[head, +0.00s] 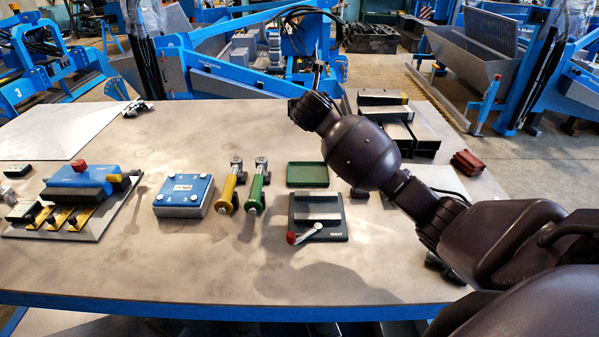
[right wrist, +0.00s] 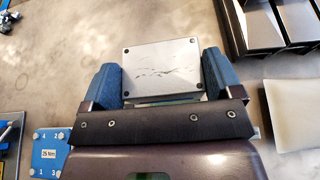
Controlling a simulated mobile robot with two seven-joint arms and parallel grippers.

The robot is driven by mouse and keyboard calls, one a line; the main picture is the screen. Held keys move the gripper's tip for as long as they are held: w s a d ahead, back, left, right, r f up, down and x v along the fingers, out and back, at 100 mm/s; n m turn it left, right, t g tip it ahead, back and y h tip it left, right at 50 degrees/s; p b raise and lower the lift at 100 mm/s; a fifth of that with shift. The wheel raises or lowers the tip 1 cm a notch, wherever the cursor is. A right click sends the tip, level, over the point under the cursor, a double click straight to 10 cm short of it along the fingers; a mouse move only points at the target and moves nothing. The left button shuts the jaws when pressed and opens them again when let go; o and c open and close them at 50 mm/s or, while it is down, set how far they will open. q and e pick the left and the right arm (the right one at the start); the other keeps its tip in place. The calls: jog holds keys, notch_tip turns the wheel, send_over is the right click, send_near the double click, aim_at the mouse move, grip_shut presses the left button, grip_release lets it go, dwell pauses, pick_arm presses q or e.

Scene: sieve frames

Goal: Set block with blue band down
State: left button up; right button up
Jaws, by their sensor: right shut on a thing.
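My right gripper (right wrist: 160,85) shows in the right wrist view with its two blue fingers on either side of a grey metal block (right wrist: 160,65). It is shut on this block. The block's plate-like face has small screws at its corners and dark scratch marks. I cannot make out a blue band on it; its sides are mostly hidden. The bare table (head: 200,255) lies behind the block in the wrist view. In the head view my right arm reaches in from the right over the table, and I cannot clearly make out its gripper or the block. My left gripper is not in view.
A blue-topped box (head: 184,195), yellow and green handled tools (head: 228,195), a green tray (head: 307,174) and a black fixture with a red-knobbed lever (head: 318,217) stand mid-table. Metal profiles (right wrist: 270,25) lie at the back right. The front strip of table is clear.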

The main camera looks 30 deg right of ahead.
notch_tip(320, 180, down, 15)
jog(key=shift+r+b, duration=0.2)
jog(key=shift+b, duration=0.45)
notch_tip(320, 180, down, 4)
jog(key=shift+f+b, duration=0.1)
jog(key=shift+b, duration=0.3)
jog(key=o, duration=1)
jog(key=shift+o, duration=0.2)
